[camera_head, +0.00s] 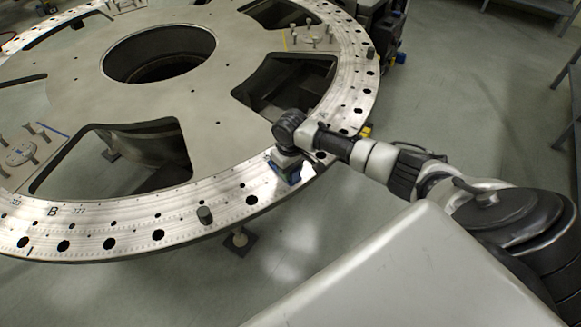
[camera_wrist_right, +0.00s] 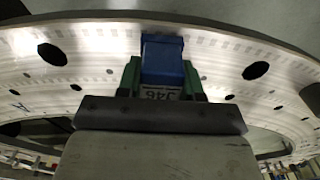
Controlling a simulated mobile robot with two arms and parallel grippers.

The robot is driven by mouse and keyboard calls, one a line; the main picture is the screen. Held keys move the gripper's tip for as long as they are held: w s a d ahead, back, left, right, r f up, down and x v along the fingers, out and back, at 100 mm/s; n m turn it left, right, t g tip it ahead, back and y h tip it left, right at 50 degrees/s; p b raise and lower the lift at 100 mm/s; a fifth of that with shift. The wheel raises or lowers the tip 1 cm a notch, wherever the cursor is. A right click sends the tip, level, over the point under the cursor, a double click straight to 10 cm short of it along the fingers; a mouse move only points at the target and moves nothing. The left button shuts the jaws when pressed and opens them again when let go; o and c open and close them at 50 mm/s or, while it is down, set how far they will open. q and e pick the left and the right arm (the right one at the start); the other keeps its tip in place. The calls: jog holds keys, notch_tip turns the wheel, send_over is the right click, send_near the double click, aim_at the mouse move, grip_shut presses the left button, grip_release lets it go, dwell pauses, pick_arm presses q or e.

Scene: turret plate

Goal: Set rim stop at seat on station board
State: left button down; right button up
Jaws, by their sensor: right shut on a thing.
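My right gripper (camera_head: 286,158) reaches over the rim of the big round metal plate (camera_head: 130,214). In the wrist view, the green fingers of my right gripper (camera_wrist_right: 162,78) are shut on a blue block (camera_wrist_right: 162,58) with a white label, which may be the rim stop. The blue block also shows in the head view (camera_head: 287,174), low over the rim; whether it touches the plate cannot be told. No station board is clearly identifiable; a pale patch with small posts (camera_head: 313,38) lies at the upper right of the plate. My left gripper is not in view.
The rim has several dark holes. Large cutouts open in the plate, one (camera_head: 120,160) left of my gripper. Open floor (camera_head: 470,110) lies to the right.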

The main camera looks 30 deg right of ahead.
jog(key=shift+f, duration=0.1)
dwell(0.7)
jog(key=o, duration=1.2)
notch_tip(320, 180, up, 7)
jog(key=p, duration=0.8)
